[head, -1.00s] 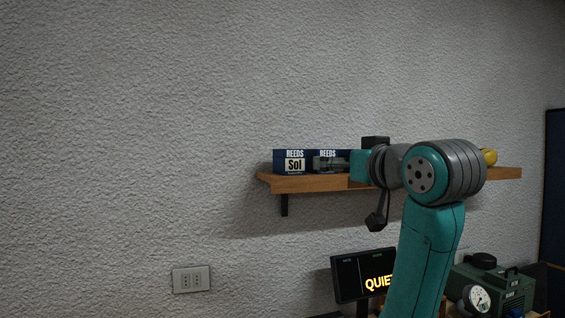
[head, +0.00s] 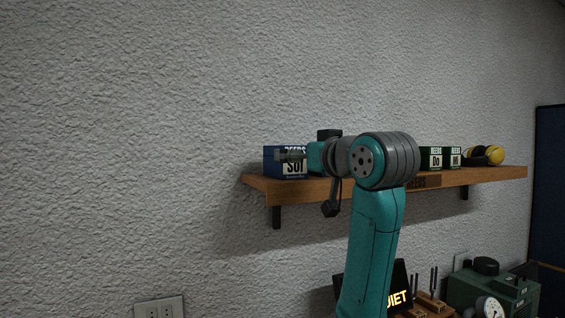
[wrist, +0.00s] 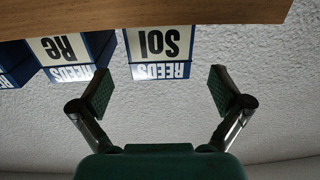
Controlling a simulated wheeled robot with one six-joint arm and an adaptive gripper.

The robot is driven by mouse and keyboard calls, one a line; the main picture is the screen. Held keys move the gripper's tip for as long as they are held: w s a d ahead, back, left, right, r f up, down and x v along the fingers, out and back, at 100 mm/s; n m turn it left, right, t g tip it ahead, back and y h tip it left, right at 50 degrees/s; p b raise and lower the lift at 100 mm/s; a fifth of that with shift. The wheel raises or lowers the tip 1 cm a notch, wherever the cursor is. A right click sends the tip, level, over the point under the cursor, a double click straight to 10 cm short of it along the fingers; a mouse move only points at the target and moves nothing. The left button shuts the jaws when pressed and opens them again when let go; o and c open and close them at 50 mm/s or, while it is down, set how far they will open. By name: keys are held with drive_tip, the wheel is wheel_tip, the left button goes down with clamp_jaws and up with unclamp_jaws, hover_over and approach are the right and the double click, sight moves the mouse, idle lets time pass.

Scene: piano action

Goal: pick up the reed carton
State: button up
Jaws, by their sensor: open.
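Several reed cartons stand on a wooden wall shelf (head: 455,180). The blue Sol carton (head: 296,170) is at the shelf's left end; it shows upside down in the wrist view (wrist: 160,45), with a white label. The blue Re carton (wrist: 70,48) is beside it, partly behind one finger in the wrist view. My gripper (wrist: 165,92) is open and empty, its fingers spread on either side of the Sol carton's line. In the head view my gripper (head: 284,155) overlaps the Sol carton's front, and my arm hides the shelf's middle.
Green Do (head: 431,158) and Mi (head: 455,157) cartons stand farther right, near yellow earmuffs (head: 494,156). The textured wall is close behind the shelf. Below are a lit sign (head: 398,299), a green machine (head: 490,290) and a wall socket (head: 160,308).

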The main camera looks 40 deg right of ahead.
drive_tip(key=shift+x, duration=3.65)
drive_tip(key=shift+r, duration=0.15)
drive_tip(key=c, duration=1.5)
drive_tip(key=shift+a+r, duration=0.1)
drive_tip(key=shift+r, duration=0.1)
